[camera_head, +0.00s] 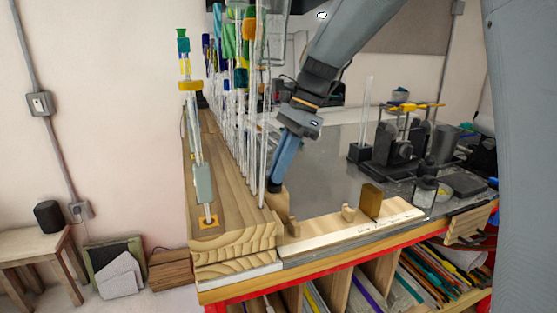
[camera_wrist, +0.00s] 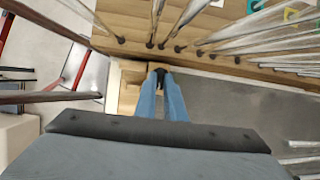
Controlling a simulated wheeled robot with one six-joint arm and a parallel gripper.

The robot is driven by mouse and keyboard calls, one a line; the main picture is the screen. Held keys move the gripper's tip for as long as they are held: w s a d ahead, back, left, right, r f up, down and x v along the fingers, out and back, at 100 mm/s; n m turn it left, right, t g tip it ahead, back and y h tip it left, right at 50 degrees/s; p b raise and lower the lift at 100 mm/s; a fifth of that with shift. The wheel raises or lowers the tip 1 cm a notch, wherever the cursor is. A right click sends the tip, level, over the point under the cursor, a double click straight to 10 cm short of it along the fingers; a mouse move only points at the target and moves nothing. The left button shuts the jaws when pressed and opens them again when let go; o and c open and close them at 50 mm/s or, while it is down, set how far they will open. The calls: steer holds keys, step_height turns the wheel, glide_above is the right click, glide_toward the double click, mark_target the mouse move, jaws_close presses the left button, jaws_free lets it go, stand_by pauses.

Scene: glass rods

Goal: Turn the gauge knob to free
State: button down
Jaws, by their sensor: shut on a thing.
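The gauge is a pale wooden rail (camera_head: 345,229) along the bench's front edge, with a brown wooden block (camera_head: 371,201) and a small wooden peg (camera_head: 348,212) on it. My gripper (camera_head: 275,186) points down at the rail's left end, beside the rod rack. Its blue fingers are shut at the upright wooden gauge knob (camera_head: 283,208). In the wrist view the fingertips (camera_wrist: 161,74) meet over the pale wood, and dark tips hide most of what they hold. I cannot read the knob's setting.
A wooden rack (camera_head: 240,229) with several tall glass rods stands close on the left of my gripper. A dark block with a glass rod (camera_head: 360,152) and a black device (camera_head: 400,150) stand further right. The grey bench top (camera_head: 325,170) between is clear.

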stand_by(0.3)
steer(key=c, duration=1.8)
jaws_free()
steer(key=shift+c, duration=0.2)
steer(key=shift+r, duration=0.1)
steer(key=b+v, duration=0.2)
steer(key=v, duration=0.5)
steer(key=shift+d+r, duration=0.2)
steer(key=shift+r, duration=0.1)
